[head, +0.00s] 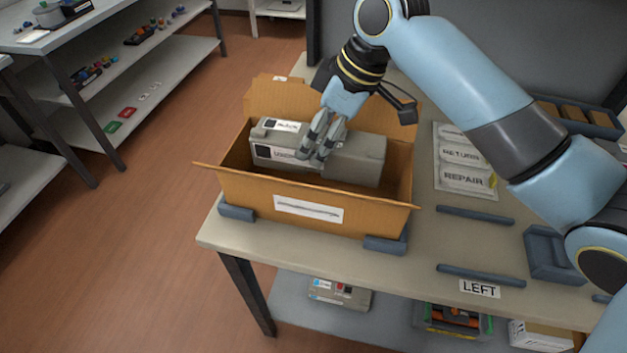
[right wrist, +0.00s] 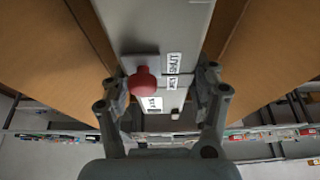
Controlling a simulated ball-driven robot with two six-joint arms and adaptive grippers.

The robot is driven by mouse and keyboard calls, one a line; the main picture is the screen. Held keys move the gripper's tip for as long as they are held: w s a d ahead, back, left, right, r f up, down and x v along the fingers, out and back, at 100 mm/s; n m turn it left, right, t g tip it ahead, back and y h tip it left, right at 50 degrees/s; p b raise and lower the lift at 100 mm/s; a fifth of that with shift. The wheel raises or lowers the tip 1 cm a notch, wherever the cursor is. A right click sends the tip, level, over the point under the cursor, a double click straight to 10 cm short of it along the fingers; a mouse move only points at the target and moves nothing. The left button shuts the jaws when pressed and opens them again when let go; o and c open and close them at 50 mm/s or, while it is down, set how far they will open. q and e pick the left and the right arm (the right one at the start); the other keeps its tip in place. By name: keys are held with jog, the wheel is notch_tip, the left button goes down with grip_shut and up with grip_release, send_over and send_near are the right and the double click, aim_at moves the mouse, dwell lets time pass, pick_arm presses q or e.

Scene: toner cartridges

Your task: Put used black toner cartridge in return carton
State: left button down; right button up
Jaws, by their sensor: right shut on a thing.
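The return carton (head: 235,187) is an open brown cardboard box on the table, with its flaps spread and a white label on its front. A grey toner cartridge (head: 357,160) with a black square and white labels lies lengthwise inside the carton's opening. My right gripper (head: 318,148) reaches down from above and is shut on the cartridge near its middle. In the right wrist view, the cartridge (right wrist: 186,20) runs between the two fingers, with a red knob and small labels on it. Whether the cartridge touches the carton floor is hidden. My left gripper is not in view.
Blue-grey blocks (head: 238,213) sit at the carton's front corners. A sheet of labels (head: 464,165), dark rails (head: 475,216) and a blue-grey tray (head: 548,255) lie right of the carton. Shelves with small items stand at the far left.

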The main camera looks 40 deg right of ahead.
aim_at(343, 139)
jog(key=f, duration=0.4)
jog(key=shift+s+f, duration=0.2)
jog(key=shift+f, duration=2.35)
jog(key=o, duration=1.5)
jog(key=shift+f, duration=0.15)
jog(key=v, duration=1.2)
jog(key=shift+p, duration=0.35)
